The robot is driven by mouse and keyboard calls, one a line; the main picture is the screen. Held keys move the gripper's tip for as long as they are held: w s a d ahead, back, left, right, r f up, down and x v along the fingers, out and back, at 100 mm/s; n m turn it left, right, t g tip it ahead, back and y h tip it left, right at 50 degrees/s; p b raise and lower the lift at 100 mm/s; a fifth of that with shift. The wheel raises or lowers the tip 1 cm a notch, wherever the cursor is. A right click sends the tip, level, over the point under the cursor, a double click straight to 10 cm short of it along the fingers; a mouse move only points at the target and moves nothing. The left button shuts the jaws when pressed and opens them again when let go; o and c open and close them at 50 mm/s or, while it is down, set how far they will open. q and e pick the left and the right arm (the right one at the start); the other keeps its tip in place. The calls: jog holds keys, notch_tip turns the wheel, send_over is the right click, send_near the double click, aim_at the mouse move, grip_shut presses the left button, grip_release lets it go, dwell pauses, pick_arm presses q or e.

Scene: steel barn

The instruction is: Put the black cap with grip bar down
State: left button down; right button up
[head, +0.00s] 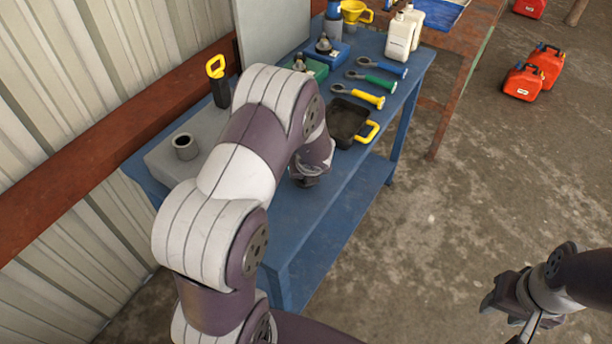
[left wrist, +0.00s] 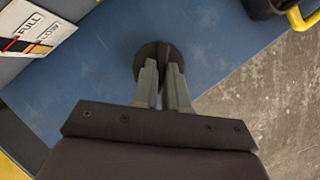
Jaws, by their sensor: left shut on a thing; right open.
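The black cap with grip bar (left wrist: 146,60) shows in the left wrist view as a dark round disc with an upright bar. My left gripper (left wrist: 163,72) is shut on the bar, its two fingers on either side of it. In the head view the left gripper (head: 309,174) is low over the front part of the blue workbench (head: 325,205), with the cap (head: 305,183) just under it, mostly hidden. I cannot tell whether the cap touches the bench top. My right gripper (head: 494,298) is open and empty, over the concrete floor, well away from the bench.
A black tray with a yellow handle (head: 371,132) lies right of the left gripper. Behind it are several spanners (head: 358,95). A grey block with a round neck (head: 185,147) stands at left. A FULL/LOW card (left wrist: 38,28) is nearby. Bare bench surrounds the cap.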

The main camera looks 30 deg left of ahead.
pick_arm(q)
jog(key=shift+w+f, duration=0.1)
jog(key=shift+f, duration=0.55)
jog(key=shift+w+f, duration=0.1)
jog(key=shift+f, duration=0.1)
jog(key=c, duration=1.2)
grip_release()
jog(key=shift+o, duration=0.2)
jog(key=shift+r, duration=0.25)
jog(key=s+d+r+m+t+h+p, duration=0.1)
jog(key=s+d+r+m, duration=0.1)
jog(key=d+r+m, duration=0.35)
jog(key=s+d+r+m+t+h+p, duration=0.1)
jog(key=s+d+r+m+h, duration=0.15)
jog(key=r+m, duration=0.55)
jog(key=s+d+m+g, duration=0.1)
jog(key=s+m, duration=0.6)
jog(key=m, duration=0.8)
jog(key=s+d+m+g, duration=0.2)
jog(key=s+m+g, duration=0.2)
jog(key=m, duration=1.2)
jog(key=s+r, duration=0.1)
jog(key=s, duration=0.2)
jog(key=shift+s, duration=0.3)
